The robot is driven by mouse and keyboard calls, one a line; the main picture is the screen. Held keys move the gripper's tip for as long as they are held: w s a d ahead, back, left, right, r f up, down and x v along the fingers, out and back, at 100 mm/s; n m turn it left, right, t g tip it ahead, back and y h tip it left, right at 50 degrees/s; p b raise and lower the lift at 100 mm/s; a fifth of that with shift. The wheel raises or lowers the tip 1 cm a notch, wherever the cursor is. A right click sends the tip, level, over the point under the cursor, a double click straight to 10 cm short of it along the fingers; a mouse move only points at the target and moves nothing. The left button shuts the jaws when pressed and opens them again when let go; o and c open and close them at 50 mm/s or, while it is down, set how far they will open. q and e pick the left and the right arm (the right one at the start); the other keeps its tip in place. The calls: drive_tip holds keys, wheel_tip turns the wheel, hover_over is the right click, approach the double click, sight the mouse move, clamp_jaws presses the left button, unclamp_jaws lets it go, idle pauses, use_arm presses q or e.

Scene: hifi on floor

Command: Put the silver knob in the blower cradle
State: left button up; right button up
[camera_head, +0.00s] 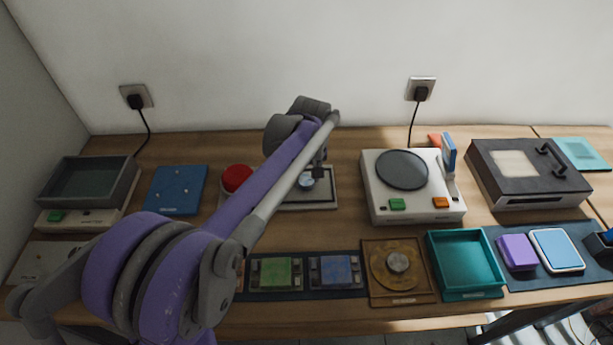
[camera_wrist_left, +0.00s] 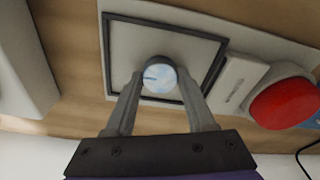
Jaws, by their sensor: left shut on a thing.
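My left gripper (camera_head: 316,178) reaches down over the light plate with a dark square outline (camera_head: 322,204) at the table's middle. In the left wrist view its two fingers (camera_wrist_left: 160,88) are shut on a round silver knob (camera_wrist_left: 160,77), one finger at each side. The knob's face is pale with a short dark line. It lies within the dark square outline; whether it touches the plate I cannot tell. A red dome button (camera_head: 237,178) is beside this plate. No label naming the blower cradle is readable.
My left arm hides part of the table. A white device with a dark disc (camera_head: 402,170) stands to the right. In front are a brown board with a round grey piece (camera_head: 397,261) and a teal tray (camera_head: 466,258). A blue board (camera_head: 176,190) lies left.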

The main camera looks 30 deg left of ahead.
sight(308, 184)
use_arm(q)
drive_tip(key=o, duration=1.3)
drive_tip(key=shift+f, duration=0.1)
drive_tip(key=shift+r, duration=0.2)
drive_tip(key=r, duration=0.4)
drive_tip(key=r+p, duration=0.1)
drive_tip(key=r, duration=0.3)
drive_tip(key=s+d+r, duration=0.1)
drive_tip(key=r, duration=0.3)
drive_tip(key=shift+f, duration=0.1)
